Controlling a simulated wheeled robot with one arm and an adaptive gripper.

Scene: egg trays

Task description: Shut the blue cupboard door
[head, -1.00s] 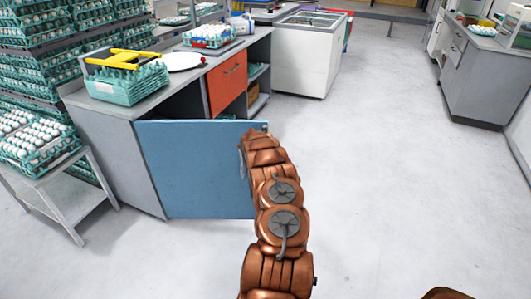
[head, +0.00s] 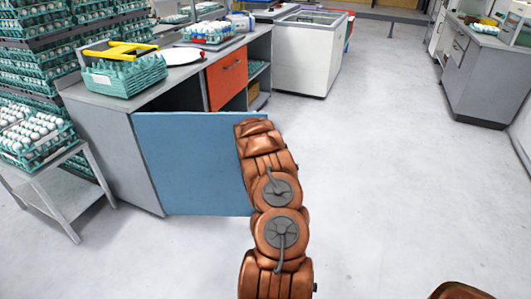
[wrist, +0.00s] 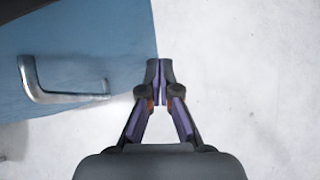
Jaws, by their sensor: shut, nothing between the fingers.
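The blue cupboard door (head: 192,165) stands open, swung out from the grey counter (head: 110,150) into the room. In the wrist view the blue door (wrist: 100,40) fills the upper left, with its silver bar handle (wrist: 62,95) on the near face. My gripper (wrist: 160,68) is shut and empty. Its fingertips are at the door's free edge, right of the handle; I cannot tell whether they touch it. In the head view my copper arm reaches to the door's right edge and hides that edge and the gripper.
An orange drawer front (head: 227,80) sits in the counter behind the door. Egg trays (head: 125,75) and a white plate (head: 184,56) lie on top. A small table (head: 60,175) with eggs stands at left. The floor to the right is clear.

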